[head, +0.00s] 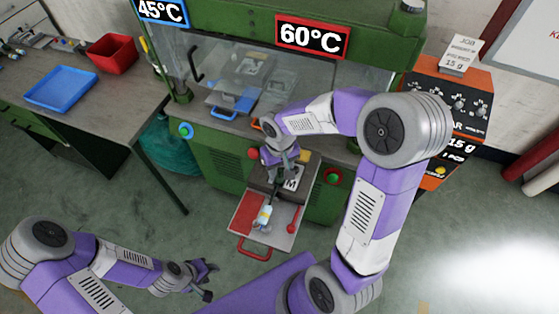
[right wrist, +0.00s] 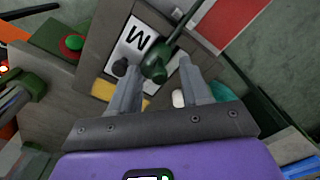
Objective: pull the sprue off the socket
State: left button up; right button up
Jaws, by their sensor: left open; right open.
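My right gripper (head: 281,172) is open above the block marked M in front of the green press. In the right wrist view, its open fingers (right wrist: 158,68) stand on either side of a dark green part (right wrist: 155,60) with a rounded end and a long thin stem. This appears to be the socket with its sprue, but I cannot tell where one ends and the other begins. A small dark knob (right wrist: 120,67) shows beside the left finger. The fingers hide part of the block. My left gripper (head: 204,279) is open and empty at the lower left, over the floor.
The green press (head: 228,160) stands behind. A side bench at left carries a blue tray (head: 60,90) and a red bin (head: 112,53).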

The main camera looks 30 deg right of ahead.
aim_at(279, 170)
jog(key=shift+f, duration=0.6)
grip_shut()
jog(key=c, duration=0.8)
grip_release()
grip_shut()
jog(key=shift+a+r, duration=0.15)
jog(key=shift+r+p, duration=2.35)
jog(key=shift+r, duration=0.6)
